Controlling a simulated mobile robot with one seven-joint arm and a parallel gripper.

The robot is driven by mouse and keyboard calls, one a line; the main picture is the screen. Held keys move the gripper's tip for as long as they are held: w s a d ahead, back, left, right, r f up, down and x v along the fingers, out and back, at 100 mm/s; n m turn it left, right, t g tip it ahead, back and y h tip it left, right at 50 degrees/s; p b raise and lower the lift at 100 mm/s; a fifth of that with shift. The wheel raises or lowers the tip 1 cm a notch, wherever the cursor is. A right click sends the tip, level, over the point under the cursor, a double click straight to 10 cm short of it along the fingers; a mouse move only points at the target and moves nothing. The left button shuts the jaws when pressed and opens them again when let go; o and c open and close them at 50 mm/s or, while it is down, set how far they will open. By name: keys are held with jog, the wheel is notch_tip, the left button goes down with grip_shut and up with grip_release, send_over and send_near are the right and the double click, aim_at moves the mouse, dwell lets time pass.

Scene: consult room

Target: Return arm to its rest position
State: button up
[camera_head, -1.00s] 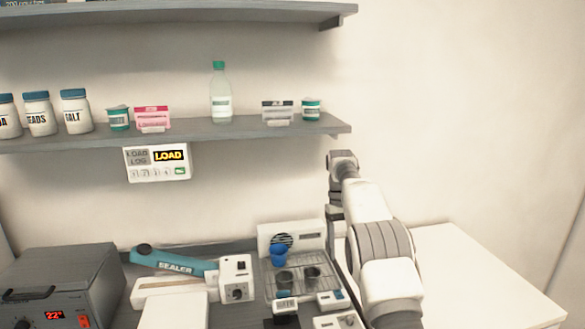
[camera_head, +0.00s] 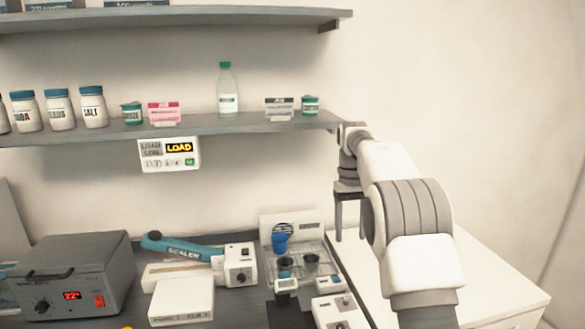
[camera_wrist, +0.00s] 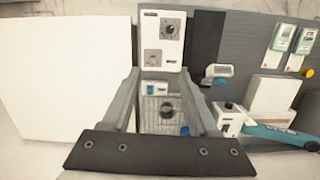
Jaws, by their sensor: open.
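My arm rises at the right of the head view and bends over at the top, with my gripper (camera_head: 350,213) hanging down below the shelf's right end. The gripper's two fingers show apart in the wrist view (camera_wrist: 172,98), with nothing held between them. Below them, seen between the fingers, is a wire-rack station (camera_wrist: 152,112) with dark round wells. In the head view this station (camera_head: 325,262) stands on the grey counter, left of my gripper, with a blue cup (camera_head: 280,243) at its back.
A lower shelf (camera_head: 180,133) holds jars, boxes and a bottle (camera_head: 227,92). A blue-handled sealer (camera_head: 185,248) and a grey heater box (camera_head: 68,275) stand on the counter. A bare white table (camera_head: 495,275) lies at right. A LOAD display (camera_head: 169,154) hangs below the shelf.

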jog(key=s+r+m+t, duration=0.1)
jog(key=s+r+t, duration=0.1)
jog(key=s+r, duration=0.55)
jog(key=s+r+t, duration=0.2)
jog(key=s+r, duration=0.2)
jog(key=s, duration=0.7)
jog(key=s+f+t, duration=0.1)
jog(key=s+f, duration=0.2)
jog(key=s, duration=0.6)
jog(key=s+f+t, duration=0.2)
jog(key=s+f, duration=0.2)
jog(key=s, duration=0.4)
jog(key=shift+s+m, duration=0.3)
jog(key=shift+s, duration=0.05)
jog(key=shift+f, duration=0.1)
